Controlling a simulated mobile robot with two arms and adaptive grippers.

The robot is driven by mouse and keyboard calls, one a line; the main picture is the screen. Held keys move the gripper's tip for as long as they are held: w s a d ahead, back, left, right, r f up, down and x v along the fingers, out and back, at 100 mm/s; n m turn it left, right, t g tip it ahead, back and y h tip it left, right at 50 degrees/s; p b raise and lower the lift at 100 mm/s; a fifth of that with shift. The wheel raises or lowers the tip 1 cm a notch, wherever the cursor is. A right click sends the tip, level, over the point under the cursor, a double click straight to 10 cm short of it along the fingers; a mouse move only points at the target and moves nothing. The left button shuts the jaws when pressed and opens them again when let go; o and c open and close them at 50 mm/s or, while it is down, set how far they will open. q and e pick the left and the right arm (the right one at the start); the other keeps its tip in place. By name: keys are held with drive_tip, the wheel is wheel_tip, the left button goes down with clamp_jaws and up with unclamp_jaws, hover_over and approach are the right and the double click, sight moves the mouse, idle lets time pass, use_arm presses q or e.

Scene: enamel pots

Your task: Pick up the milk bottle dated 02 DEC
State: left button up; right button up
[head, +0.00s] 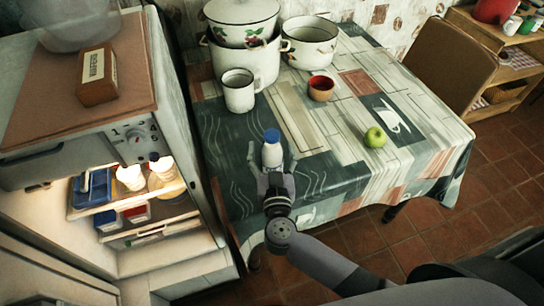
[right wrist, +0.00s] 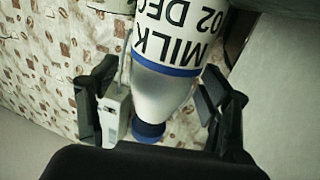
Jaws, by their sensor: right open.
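The milk bottle (head: 272,156), white with a blue cap, appears to stand upright on the table near its front left part. In the right wrist view the bottle (right wrist: 165,85) shows large upside-down print, "MILK" and "02 DEC", with a blue band below it. My right gripper (head: 274,172) is open, with one finger on each side of the bottle. In the right wrist view the gripper (right wrist: 158,105) shows gaps between the fingers and the bottle. My left gripper is not in view.
The table (head: 325,160) also holds a white mug (head: 238,92), a red-brown cup (head: 321,88), a green apple (head: 375,137) and enamel pots (head: 309,45) at the back. An open fridge (head: 190,235) with white bottles inside stands at left. A chair (head: 448,60) is at right.

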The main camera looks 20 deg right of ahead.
clamp_jaws()
idle(0.8)
drive_tip(key=shift+r, duration=0.1)
